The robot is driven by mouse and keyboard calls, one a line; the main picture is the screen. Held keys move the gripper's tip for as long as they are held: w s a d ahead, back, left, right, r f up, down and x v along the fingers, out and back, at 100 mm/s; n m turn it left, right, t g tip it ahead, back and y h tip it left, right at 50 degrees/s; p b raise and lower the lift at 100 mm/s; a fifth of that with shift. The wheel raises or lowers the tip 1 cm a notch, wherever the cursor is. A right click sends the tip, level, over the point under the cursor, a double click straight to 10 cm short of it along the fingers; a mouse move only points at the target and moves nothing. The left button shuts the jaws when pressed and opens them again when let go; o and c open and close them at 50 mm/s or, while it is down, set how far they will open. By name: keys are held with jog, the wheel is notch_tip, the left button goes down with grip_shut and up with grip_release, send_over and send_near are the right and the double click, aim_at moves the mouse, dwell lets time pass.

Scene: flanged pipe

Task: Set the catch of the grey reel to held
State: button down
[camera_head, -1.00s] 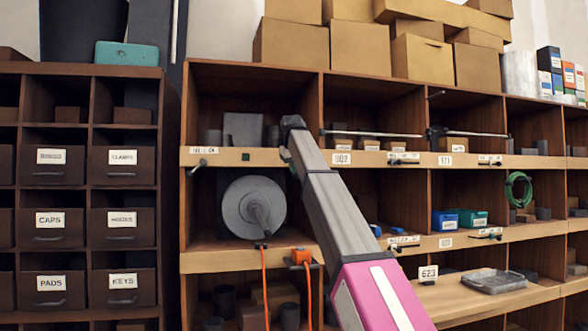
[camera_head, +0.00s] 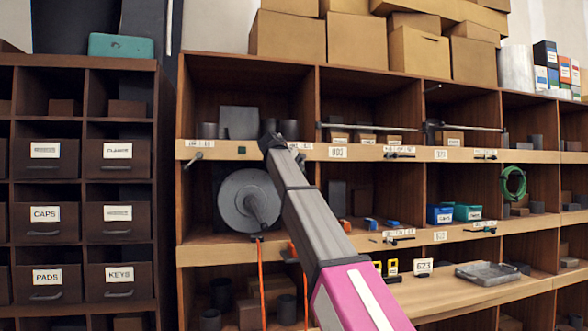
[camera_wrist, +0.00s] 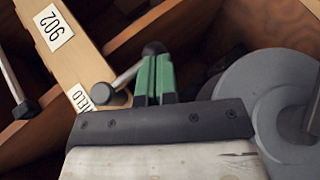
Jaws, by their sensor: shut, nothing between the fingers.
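The grey reel (camera_head: 250,203) hangs in the left bay below the upper shelf edge. It also shows at the right of the wrist view (camera_wrist: 283,105). In the wrist view a catch lever (camera_wrist: 128,74) runs from a round pivot beside a partly covered label (camera_wrist: 77,98) up to a dark knob. The lever points away from that label. My gripper (camera_wrist: 155,75) has green fingers shut and empty beside the lever, near the knob; I cannot tell if they touch. In the head view my wrist hides the catch and the fingers.
The wooden shelf edge (camera_wrist: 75,55) carries a label 902 (camera_wrist: 54,26). Another lever (camera_head: 195,160) sits on the same edge at the far left. Orange cords (camera_head: 261,275) hang below the reel. Blue and teal bins (camera_head: 440,214) stand to the right.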

jog(key=d+n+t+h, duration=0.1)
jog(key=h, duration=0.1)
jog(key=d+t+h, duration=0.1)
jog(key=w+d+n+t+h, duration=0.1)
jog(key=d+h, duration=0.1)
jog(key=shift+w+f+n+t+h, duration=0.1)
jog(key=shift+f+n+t+h, duration=0.2)
jog(key=shift+t, duration=0.1)
jog(key=shift+d, duration=0.2)
dwell(0.5)
